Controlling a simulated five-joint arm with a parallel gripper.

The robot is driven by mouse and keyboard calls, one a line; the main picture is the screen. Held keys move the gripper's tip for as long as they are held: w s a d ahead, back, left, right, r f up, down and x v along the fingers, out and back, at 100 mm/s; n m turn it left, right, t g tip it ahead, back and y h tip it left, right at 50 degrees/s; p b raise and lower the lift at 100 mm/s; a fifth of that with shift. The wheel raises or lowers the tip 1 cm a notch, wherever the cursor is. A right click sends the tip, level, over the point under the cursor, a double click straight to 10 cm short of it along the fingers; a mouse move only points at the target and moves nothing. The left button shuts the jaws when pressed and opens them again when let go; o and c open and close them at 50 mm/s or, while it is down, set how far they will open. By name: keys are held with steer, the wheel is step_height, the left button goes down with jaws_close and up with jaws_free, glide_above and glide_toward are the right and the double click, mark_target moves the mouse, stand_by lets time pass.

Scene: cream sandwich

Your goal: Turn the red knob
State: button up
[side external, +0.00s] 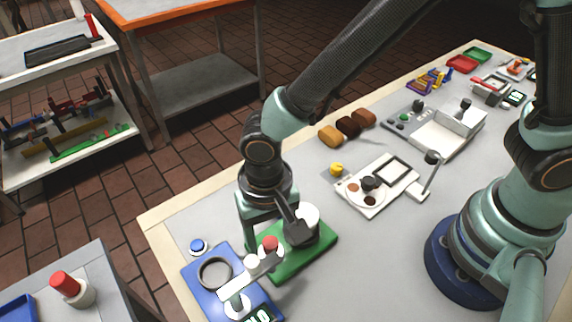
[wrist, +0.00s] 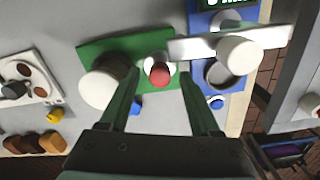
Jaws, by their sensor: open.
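The red knob (side external: 270,243) stands on a green base (side external: 318,248) near the front of the table. It also shows in the wrist view (wrist: 160,74), with a white collar at its foot. A white cylinder (side external: 308,213) with a dark part stands on the same base. My gripper (wrist: 160,78) is open, pointing down over the base. In the wrist view, its fingers are on either side of the knob, with gaps on both sides. Depth between fingertips and knob is hard to tell.
A blue device (side external: 205,288) with a white bar (side external: 248,277) and a ring stands close beside the green base. A small blue button (side external: 198,246) and a yellow knob (side external: 337,169) are nearby. A white panel (side external: 372,208) and bread-like pieces (side external: 348,127) lie farther back.

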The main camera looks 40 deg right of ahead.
mark_target(271, 242)
step_height(271, 242, up, 12)
stand_by(0.4)
steer(key=shift+f, duration=0.15)
step_height(271, 242, down, 12)
steer(key=n, duration=3)
steer(key=shift+f, duration=0.15)
steer(key=shift+c, duration=0.3)
jaws_close()
